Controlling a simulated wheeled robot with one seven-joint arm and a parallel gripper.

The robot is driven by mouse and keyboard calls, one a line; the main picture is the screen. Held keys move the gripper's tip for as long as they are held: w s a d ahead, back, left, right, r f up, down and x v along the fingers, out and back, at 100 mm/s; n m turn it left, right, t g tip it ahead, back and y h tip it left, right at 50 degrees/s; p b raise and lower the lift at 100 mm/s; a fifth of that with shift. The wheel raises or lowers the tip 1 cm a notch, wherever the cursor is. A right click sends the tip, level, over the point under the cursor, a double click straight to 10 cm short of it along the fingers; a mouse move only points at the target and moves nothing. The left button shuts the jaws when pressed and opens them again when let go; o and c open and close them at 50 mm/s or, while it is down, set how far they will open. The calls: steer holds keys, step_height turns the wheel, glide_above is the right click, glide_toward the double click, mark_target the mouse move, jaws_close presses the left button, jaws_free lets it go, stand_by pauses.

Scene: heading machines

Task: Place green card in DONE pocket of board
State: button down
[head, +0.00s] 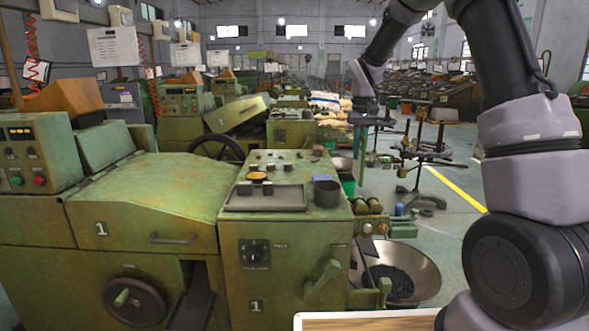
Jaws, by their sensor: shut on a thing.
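My gripper (361,128) hangs from the end of my arm, right of the middle in the head view, small and pointing down. It is shut on a thin thing. A narrow dark greenish strip shows below it, which looks like the green card (360,153) seen nearly edge-on, though it is too small to be sure. I cannot make out the board or its DONE pocket among the white sheets and machines in view.
A green heading machine (150,195) marked 1 fills the left and middle. Its top bears a shallow tray (265,208) and a dark cup (327,192). A wide metal bowl (425,262) stands right of it. A wood-edged surface (365,322) shows at the bottom. Floor at right is open.

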steer(key=s+d+f, duration=0.3)
steer(key=d+f, duration=0.1)
steer(key=f, duration=0.5)
steer(key=s+d+f, duration=0.3)
steer(key=d+f, duration=0.1)
steer(key=f, duration=0.6)
steer(key=shift+d, duration=0.35)
